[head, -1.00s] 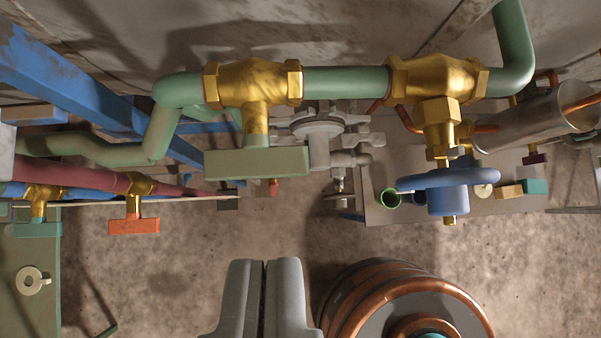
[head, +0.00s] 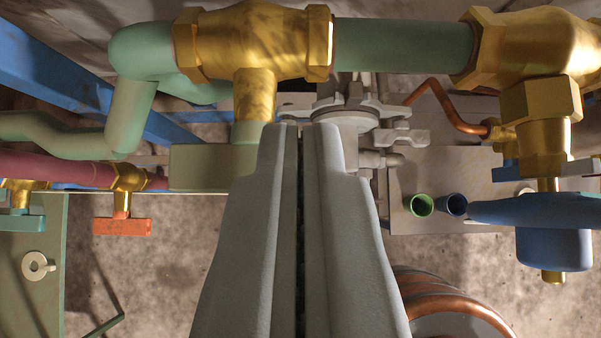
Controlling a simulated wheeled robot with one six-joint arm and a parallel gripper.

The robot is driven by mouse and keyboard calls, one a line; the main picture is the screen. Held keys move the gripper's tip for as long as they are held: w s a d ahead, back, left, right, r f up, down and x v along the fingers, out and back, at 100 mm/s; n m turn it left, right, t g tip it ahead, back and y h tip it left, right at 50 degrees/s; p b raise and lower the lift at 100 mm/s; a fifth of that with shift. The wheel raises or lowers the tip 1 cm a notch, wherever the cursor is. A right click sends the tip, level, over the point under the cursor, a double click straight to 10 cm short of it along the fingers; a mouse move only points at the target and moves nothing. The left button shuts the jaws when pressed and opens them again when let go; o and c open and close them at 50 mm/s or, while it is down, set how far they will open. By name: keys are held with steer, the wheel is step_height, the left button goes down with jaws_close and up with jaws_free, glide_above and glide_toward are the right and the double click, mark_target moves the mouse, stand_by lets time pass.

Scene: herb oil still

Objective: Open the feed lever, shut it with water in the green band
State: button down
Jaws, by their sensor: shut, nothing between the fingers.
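No water level or green band can be made out.
An orange lever (head: 122,227) and a teal lever (head: 22,222) are at left. A green cup (head: 418,206) stands on a bench behind. A copper-banded vessel (head: 455,300) is lower right.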

mark_target(253, 168)
steer(key=shift+f, duration=2)
steer(key=shift+d+f+m+y, duration=0.2)
steer(key=shift+d+m+y, duration=0.1)
steer(key=shift+y, duration=0.3)
steer(key=f+m+y, duration=0.1)
steer(key=y, duration=0.1)
steer(key=d+f+m+y, duration=0.1)
steer(key=y, duration=0.1)
steer(key=shift+d+t, duration=0.1)
steer(key=shift+t, duration=0.3)
steer(key=shift+f, duration=0.1)
